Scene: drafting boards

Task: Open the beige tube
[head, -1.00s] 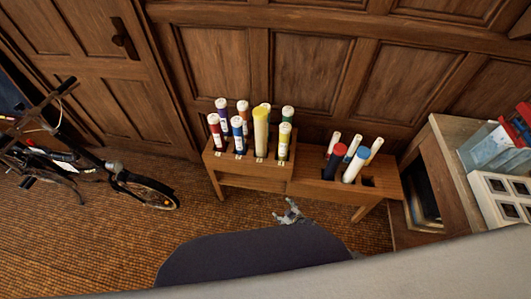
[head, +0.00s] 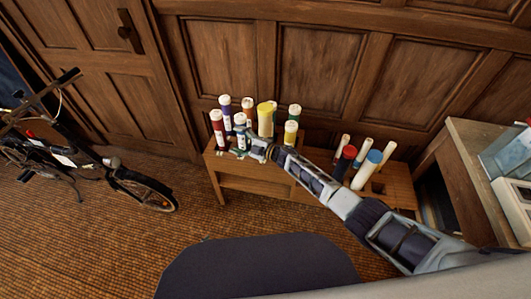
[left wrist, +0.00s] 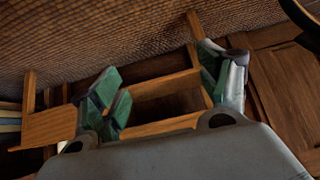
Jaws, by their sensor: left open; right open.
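My right gripper (head: 245,146) is open at the left part of the rack, close to a tube with a blue label (head: 240,128). I cannot tell whether its fingers are around or beside that tube. My left gripper (left wrist: 163,92) is open with nothing between its fingers in the left wrist view.
The wooden rack (head: 231,174) stands against a panelled wall. Its left part holds several capped tubes, including a yellow one (head: 265,118). Pale rolls (head: 386,154) stand at right. A bicycle (head: 130,185) is at left and a cabinet (head: 470,165) at right.

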